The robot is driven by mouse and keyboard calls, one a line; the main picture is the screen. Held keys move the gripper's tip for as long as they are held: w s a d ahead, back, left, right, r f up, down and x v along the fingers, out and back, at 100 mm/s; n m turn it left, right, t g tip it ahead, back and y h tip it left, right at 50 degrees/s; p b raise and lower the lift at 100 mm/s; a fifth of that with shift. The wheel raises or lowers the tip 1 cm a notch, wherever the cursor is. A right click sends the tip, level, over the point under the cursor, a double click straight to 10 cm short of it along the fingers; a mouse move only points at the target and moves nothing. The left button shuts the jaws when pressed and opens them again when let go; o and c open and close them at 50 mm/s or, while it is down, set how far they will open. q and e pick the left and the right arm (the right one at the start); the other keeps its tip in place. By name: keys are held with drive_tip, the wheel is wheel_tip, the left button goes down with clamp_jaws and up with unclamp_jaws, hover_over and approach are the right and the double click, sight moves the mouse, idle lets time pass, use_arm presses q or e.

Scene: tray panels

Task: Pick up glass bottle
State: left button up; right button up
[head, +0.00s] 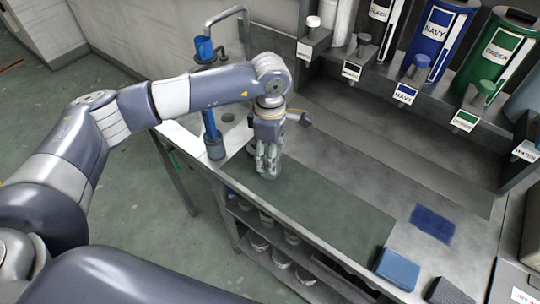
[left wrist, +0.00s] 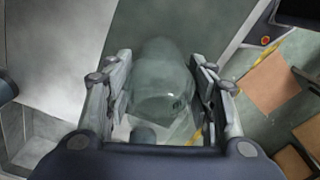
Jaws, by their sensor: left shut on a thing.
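The glass bottle (left wrist: 160,85) is clear and greenish, and it lies between the two fingers in the left wrist view. My left gripper (left wrist: 160,100) is shut on it, with a finger on each side. In the head view the left gripper (head: 268,160) points down at the far-left end of the workbench, and the bottle (head: 269,170) shows faintly at its fingertips. Whether the bottle touches the mat there is hard to tell. My right gripper is not in view.
A dark green mat (head: 330,210) covers the bench front and is mostly clear. A blue cloth (head: 433,222), a blue sponge block (head: 397,269) and a dark block (head: 449,292) lie to the right. Labelled dispensers (head: 436,38) stand behind. A blue pump post (head: 210,125) stands left of the gripper.

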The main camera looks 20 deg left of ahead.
use_arm(q)
drive_tip(key=shift+w+r, duration=0.1)
drive_tip(key=shift+r, duration=0.35)
drive_tip(key=shift+s+d+r+b, duration=0.1)
drive_tip(key=shift+s+r+b, duration=0.2)
drive_tip(key=shift+r+b, duration=0.2)
drive_tip(key=shift+s+d+r+b, duration=0.1)
drive_tip(key=shift+s+r+b, duration=0.2)
drive_tip(key=shift+r, duration=0.2)
drive_tip(key=s+d+r+b, duration=0.1)
drive_tip(key=s+d+b, duration=0.35)
drive_tip(key=s, duration=0.85)
drive_tip(key=a+f+m, duration=0.2)
drive_tip(key=a+m, duration=0.7)
drive_tip(key=m, duration=0.9)
drive_tip(key=shift+w+f+m, duration=0.2)
drive_tip(key=shift+f+m, duration=0.1)
